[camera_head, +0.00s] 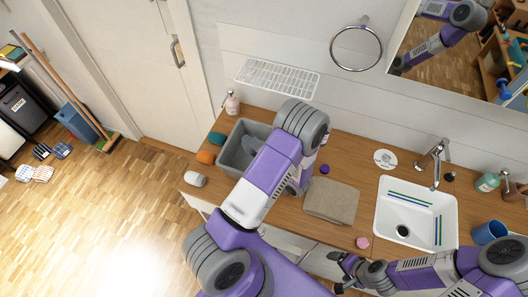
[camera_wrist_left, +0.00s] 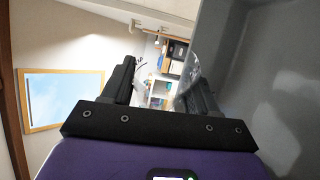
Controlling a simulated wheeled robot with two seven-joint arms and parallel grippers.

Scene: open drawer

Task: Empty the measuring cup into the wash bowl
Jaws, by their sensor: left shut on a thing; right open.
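The wash bowl is most likely the grey tub (camera_head: 227,153) on the left of the wooden counter, partly hidden by my left arm. My left gripper (camera_wrist_left: 162,82) is shut on a clear, see-through thing, likely the measuring cup (camera_wrist_left: 190,72), of which only a small part shows by the right finger. A smooth grey wall, likely the tub's, fills the right of the left wrist view close to that finger. I cannot tell the cup's tilt or contents. My right gripper (camera_head: 340,272) is open and empty at the counter's front edge.
A folded brown towel (camera_head: 331,201) lies right of the tub, and a white sink (camera_head: 388,226) with a tap (camera_head: 437,160) is further right. An orange item (camera_head: 206,157), a green item (camera_head: 217,138) and a soap bottle (camera_head: 232,103) stand close to the tub.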

